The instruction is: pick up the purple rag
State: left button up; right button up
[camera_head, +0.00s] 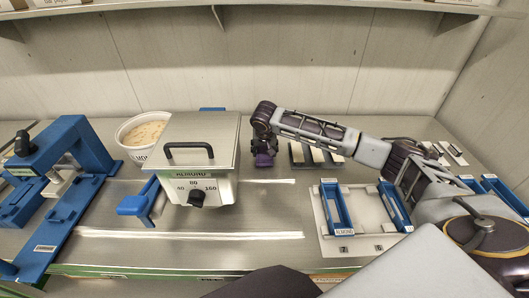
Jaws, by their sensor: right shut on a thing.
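My right arm reaches in from the right. Its gripper (264,148) points down beside the right side of the kettle. It is shut on the purple rag (264,160), a small dark purple bit showing under the fingers. Most of the rag is hidden by the gripper, and I cannot tell if it touches the steel counter. My left gripper is not in view.
The steel kettle (190,145) with a black lid handle and dial stands left of the gripper. A white tub (143,137) and a blue press (68,165) are further left. A white tray with blue holders (338,209) lies front right. The middle front counter is clear.

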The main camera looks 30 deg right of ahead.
aim_at(264, 151)
notch_tip(264, 151, up, 9)
jog(key=shift+f, duration=0.15)
dwell(0.4)
jog(key=o, duration=0.4)
jog(key=shift+c, duration=1.3)
